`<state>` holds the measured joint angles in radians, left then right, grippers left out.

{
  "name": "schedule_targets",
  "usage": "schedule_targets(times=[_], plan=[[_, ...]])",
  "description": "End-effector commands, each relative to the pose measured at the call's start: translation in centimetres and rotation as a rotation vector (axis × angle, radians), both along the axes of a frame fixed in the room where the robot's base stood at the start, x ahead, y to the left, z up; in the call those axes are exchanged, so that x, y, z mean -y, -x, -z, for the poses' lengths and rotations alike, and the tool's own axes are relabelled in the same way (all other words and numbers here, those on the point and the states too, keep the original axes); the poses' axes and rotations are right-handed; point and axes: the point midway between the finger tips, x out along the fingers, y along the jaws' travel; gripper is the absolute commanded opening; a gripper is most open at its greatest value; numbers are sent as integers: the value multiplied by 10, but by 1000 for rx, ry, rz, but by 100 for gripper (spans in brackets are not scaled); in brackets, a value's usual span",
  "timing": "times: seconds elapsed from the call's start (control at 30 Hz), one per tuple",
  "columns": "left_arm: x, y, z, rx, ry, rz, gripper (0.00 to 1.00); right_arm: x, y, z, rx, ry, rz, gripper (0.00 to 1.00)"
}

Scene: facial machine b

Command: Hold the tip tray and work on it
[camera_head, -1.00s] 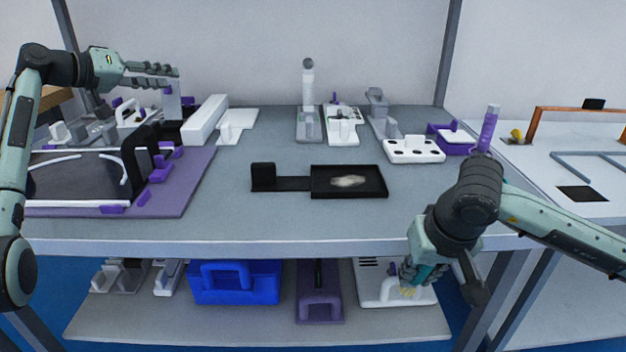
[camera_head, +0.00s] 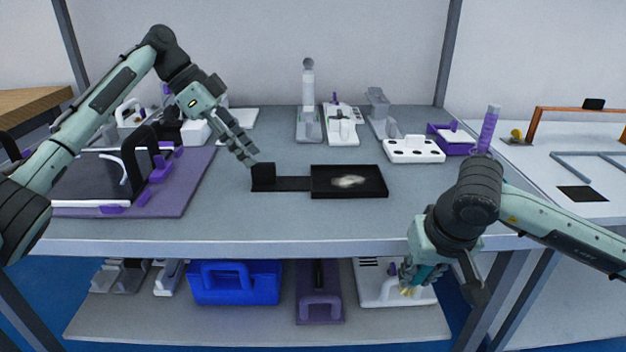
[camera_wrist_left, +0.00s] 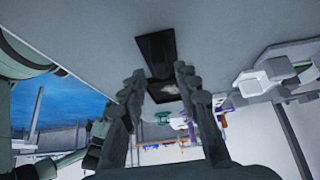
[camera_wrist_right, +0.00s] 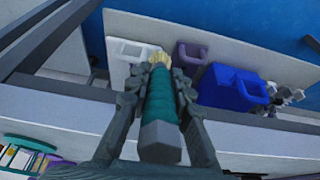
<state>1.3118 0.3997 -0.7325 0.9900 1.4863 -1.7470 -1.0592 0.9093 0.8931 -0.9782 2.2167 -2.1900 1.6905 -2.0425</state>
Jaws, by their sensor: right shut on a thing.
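The black tip tray (camera_head: 375,181) lies flat on the grey table, with a pale patch in its pan. Its narrow handle runs left to an upright black block (camera_head: 263,176). My left gripper (camera_head: 254,161) is just above and beside that block. My right gripper (camera_head: 422,278) is in front of the table edge, shut on a teal brush (camera_wrist_right: 161,105) with pale yellowish bristles. The bristles point away from the fingers.
A purple mat with a dark panel (camera_head: 180,205) lies at the left of the table. White and grey fixtures (camera_head: 343,130) and a white block with holes (camera_head: 413,151) stand behind the tray. A lower shelf (camera_head: 250,322) holds a blue carrier (camera_head: 238,290). The table front is clear.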

Motion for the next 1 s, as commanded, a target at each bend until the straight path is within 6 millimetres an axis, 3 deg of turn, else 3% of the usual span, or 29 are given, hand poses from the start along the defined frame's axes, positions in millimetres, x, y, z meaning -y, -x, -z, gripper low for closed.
schedule_targets(times=[0.5,1.0], plan=[[27,0,40,0,1,-2,31,0,0,0,0,0,0,0],[32,0,47,1,1,-3,31,0,0,0,0,0,0,0]])
